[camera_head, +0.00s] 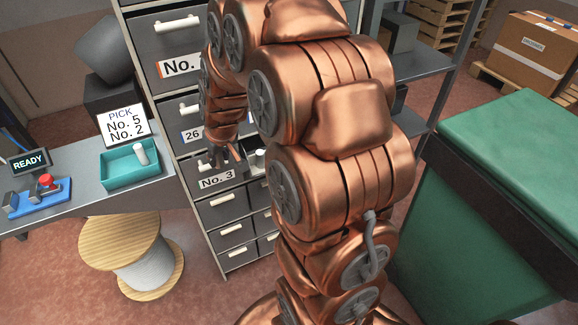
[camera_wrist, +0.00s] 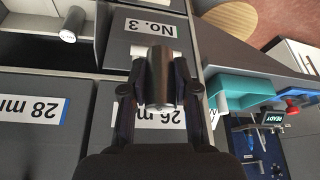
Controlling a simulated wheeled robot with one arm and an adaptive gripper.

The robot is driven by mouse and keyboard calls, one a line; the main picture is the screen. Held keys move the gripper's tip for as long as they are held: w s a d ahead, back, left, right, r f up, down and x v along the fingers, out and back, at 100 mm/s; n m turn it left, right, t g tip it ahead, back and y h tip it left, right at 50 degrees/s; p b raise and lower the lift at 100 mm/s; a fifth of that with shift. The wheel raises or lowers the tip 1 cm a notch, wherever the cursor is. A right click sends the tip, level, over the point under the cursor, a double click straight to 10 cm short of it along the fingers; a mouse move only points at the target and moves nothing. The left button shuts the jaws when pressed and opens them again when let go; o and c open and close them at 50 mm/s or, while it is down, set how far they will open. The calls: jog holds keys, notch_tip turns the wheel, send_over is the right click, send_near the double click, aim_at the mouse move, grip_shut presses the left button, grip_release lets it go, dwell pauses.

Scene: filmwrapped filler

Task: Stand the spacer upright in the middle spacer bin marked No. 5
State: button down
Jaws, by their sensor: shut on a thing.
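My gripper (camera_head: 226,158) is in front of the drawer cabinet, partly hidden by my arm in the head view. In the wrist view my gripper (camera_wrist: 160,92) is shut on a dark grey cylinder, seemingly the spacer (camera_wrist: 158,72), held between the two fingers. Behind it is a drawer front labelled No. 3 (camera_wrist: 147,27), which also shows in the head view (camera_head: 216,180).
A sign (camera_head: 124,127) reads PICK No. 5, No. 2. A teal tray (camera_head: 117,178) with a white cylinder (camera_head: 140,153) stands on the left bench. Drawers marked 26 mm (camera_wrist: 160,118) and 28 mm (camera_wrist: 35,107) are close to my gripper. A green bench stands right.

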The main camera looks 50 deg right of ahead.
jog(key=s+d+f+m+b, duration=0.1)
jog(key=s+d+f+b, duration=0.2)
jog(key=s+d+b, duration=0.5)
jog(key=s+d+f+b, duration=0.4)
jog(key=s+d, duration=0.6)
jog(key=s, duration=0.2)
jog(key=w+d+p, duration=0.3)
jog(key=w, duration=0.6)
jog(key=w+d+p, duration=0.3)
jog(key=w+d, duration=0.1)
jog(key=w, duration=0.5)
jog(key=shift+h, duration=0.3)
jog(key=shift+w+a+f+p, duration=0.15)
jog(key=shift+f+p, duration=0.35)
jog(key=shift+f, duration=1)
jog(key=shift+s+a+f+p, duration=0.15)
jog(key=shift+f+p, duration=0.35)
jog(key=shift+f, duration=0.95)
jog(key=shift+w+d+f, duration=0.1)
jog(key=shift+w+f, duration=0.05)
jog(key=shift+w, duration=0.1)
jog(key=shift+w+f, duration=0.1)
jog(key=shift+f, duration=0.15)
